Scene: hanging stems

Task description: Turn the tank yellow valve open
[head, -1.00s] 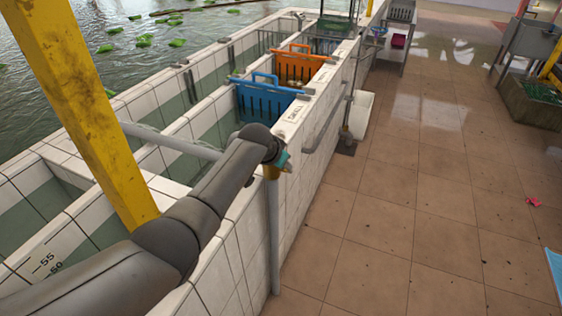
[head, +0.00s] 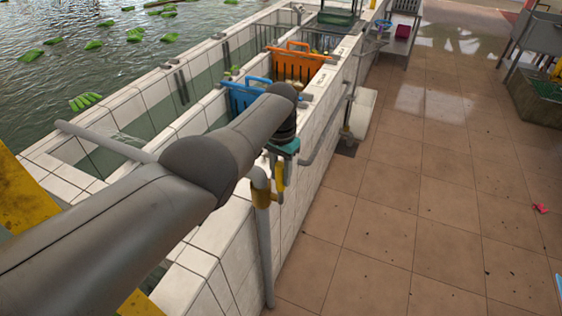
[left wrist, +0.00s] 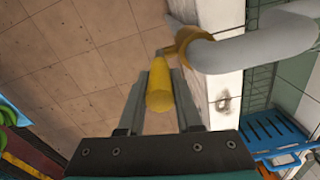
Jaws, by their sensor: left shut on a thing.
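The yellow valve stands on a grey pipe (head: 265,250) beside the white-tiled tank wall. Its yellow fitting (head: 260,190) sits at the top of the pipe, and its handle (head: 280,180) hangs down on the right of it. In the left wrist view the yellow handle (left wrist: 159,92) lies between the two grey fingers of my left gripper (left wrist: 160,82), which is shut on it. The yellow collar (left wrist: 186,38) joins a thick grey pipe there. In the head view the fingers are largely hidden by the arm and handle. My right gripper is not in view.
The tiled tank wall (head: 235,240) runs along the left of the walkway. A blue basket (head: 243,97) and an orange basket (head: 297,66) stand in the tank. A grey rail (head: 325,137) sticks out along the wall.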

